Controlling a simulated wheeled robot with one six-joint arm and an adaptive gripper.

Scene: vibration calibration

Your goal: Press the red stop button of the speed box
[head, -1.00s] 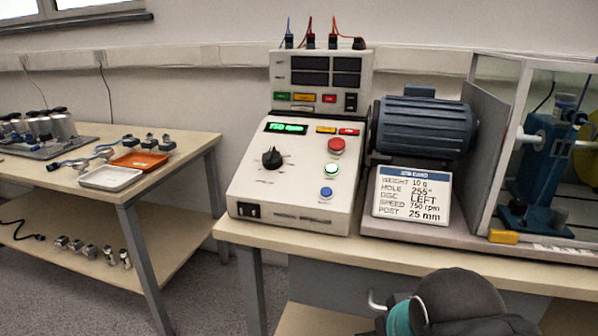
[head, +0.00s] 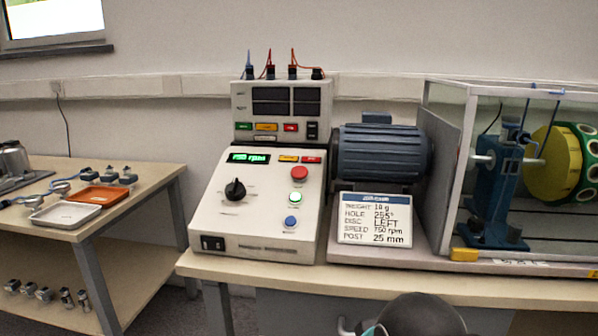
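The speed box (head: 215,218) is a cream console with a sloped front, standing on the bench at the middle left. Its red stop button (head: 299,172) is at the upper right of the panel, above a lit green-white button (head: 295,198) and a blue button (head: 291,221). A black knob (head: 235,189) is on the left of the panel. The green display (head: 248,158) is lit and seems to read 750 rpm. A dark rounded part of my arm shows at the bottom edge, apart from the box. My gripper's fingers are not in view.
A task card (head: 375,219) stands right of the box, before a dark motor (head: 381,153). A clear-walled enclosure with a blue stand (head: 492,190) and yellow disc (head: 553,162) is further right. A side table (head: 150,185) at left holds orange (head: 97,195) and white trays (head: 66,215).

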